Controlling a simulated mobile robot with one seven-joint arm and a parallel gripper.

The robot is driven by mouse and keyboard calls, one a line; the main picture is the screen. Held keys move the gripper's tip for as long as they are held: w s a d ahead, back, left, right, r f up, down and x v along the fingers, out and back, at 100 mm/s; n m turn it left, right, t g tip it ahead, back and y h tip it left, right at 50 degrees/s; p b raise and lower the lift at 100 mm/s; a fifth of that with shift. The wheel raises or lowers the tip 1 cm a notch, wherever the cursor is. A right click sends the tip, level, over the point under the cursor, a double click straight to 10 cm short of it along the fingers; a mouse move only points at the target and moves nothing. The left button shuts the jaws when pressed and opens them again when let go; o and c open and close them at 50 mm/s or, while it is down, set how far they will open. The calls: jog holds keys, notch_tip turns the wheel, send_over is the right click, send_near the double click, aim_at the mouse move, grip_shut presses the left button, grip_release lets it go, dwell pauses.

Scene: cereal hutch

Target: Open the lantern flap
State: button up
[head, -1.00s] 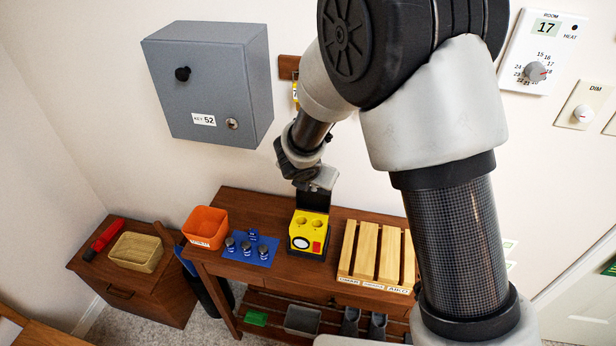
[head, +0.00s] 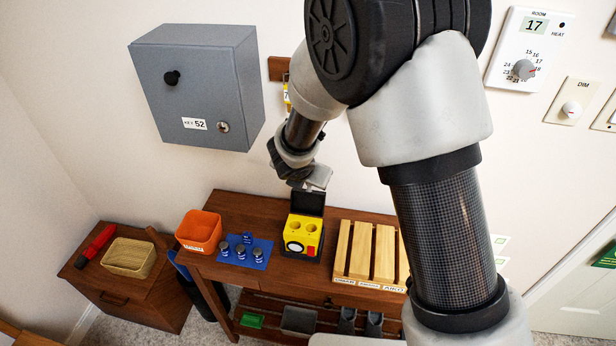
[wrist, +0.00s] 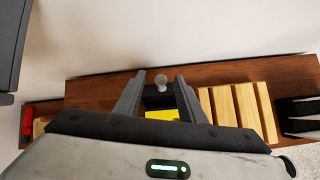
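The yellow lantern (head: 301,235) stands on the wooden table, with a round white lens and a red patch on its front. Its black flap (head: 307,203) stands upright at the back, and two round holes show in the uncovered top. My gripper (head: 322,180) is just above the flap. In the wrist view my gripper (wrist: 160,78) is open, its two fingers apart. A small grey knob (wrist: 160,82) shows between the fingertips, with the dark flap and part of the yellow lantern (wrist: 160,114) below. Nothing appears to be held.
A blue mat (head: 262,246) with small dark cylinders and an orange bin (head: 200,231) are left of the lantern. A slatted wooden rack (head: 372,252) is close on its right. A grey key cabinet (head: 197,86) hangs on the wall at upper left.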

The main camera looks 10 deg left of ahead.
jog(key=shift+s, duration=0.1)
jog(key=p+v, duration=0.3)
jog(key=v, duration=1.4)
jog(key=shift+r, duration=0.2)
